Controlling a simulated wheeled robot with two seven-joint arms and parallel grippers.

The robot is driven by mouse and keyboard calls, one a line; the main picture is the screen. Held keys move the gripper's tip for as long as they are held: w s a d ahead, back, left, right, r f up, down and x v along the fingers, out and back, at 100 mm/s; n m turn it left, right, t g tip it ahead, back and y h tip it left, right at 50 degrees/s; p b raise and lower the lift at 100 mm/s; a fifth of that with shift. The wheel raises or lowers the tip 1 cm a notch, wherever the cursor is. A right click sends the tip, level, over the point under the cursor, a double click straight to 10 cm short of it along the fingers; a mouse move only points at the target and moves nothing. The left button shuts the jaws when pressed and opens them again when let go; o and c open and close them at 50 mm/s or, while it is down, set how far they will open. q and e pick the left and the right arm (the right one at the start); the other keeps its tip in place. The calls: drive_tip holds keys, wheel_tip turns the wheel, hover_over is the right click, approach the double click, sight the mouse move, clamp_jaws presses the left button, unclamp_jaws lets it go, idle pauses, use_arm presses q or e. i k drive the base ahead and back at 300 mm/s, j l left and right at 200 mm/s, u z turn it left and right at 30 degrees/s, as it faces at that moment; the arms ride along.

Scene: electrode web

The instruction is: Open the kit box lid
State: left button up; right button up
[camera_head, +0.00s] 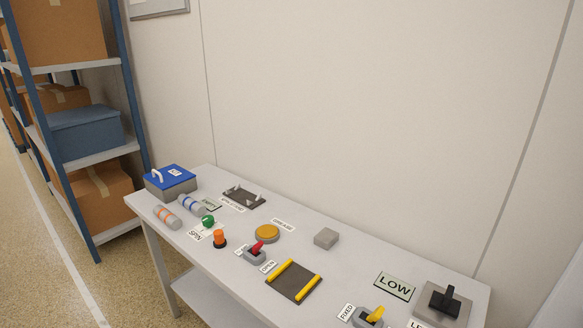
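The kit box (171,191) stands at the far left end of the table. It is a grey box with a blue lid (170,177), which lies shut on top. A white handle (156,174) stands up at the lid's left side, and a small white label is on the lid. Neither of my grippers shows in the head view.
The grey table (345,257) runs along a pale wall. Near the box lie an orange-banded cylinder (167,217), a blue-banded cylinder (191,205), a green ball (208,221) and a dark rack (244,197). Switches and labels fill the right side. Shelving (100,158) stands left.

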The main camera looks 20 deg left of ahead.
sight(168, 177)
drive_tip(key=u, duration=1.5)
drive_tip(key=i+j, duration=0.15)
drive_tip(key=i, duration=0.3)
drive_tip(key=i+j+u, duration=0.1)
drive_tip(key=i, duration=0.3)
drive_tip(key=i+j, duration=0.2)
drive_tip(key=i, duration=0.25)
